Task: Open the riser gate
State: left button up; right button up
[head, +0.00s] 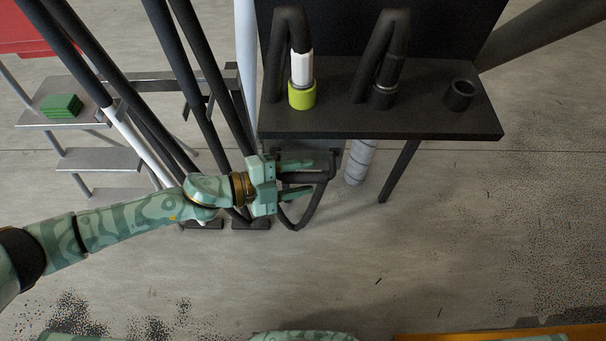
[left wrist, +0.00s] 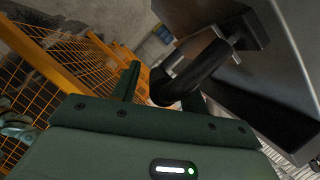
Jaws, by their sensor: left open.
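A black bar handle (head: 324,168) sticks out below the front edge of a dark shelf and bends back to a grey panel; I take this to be the riser gate. In the left wrist view the handle (left wrist: 196,73) is a thick dark rod bracketed to a grey plate (left wrist: 275,45). My left gripper (head: 311,178) is open at the handle, one finger on each side of the rod as seen from the wrist. Whether the fingers touch it I cannot tell. My right gripper is in neither view.
The dark shelf (head: 380,122) above carries bent black pipes, one with a white and lime-green fitting (head: 302,95), and a black socket (head: 459,95). Dark poles and grey steps (head: 100,158) stand left. An orange mesh fence (left wrist: 75,60) shows from the wrist. Floor in front is clear.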

pick_arm(q)
jog(key=shift+w+d, duration=0.1)
jog(key=shift+d, duration=0.25)
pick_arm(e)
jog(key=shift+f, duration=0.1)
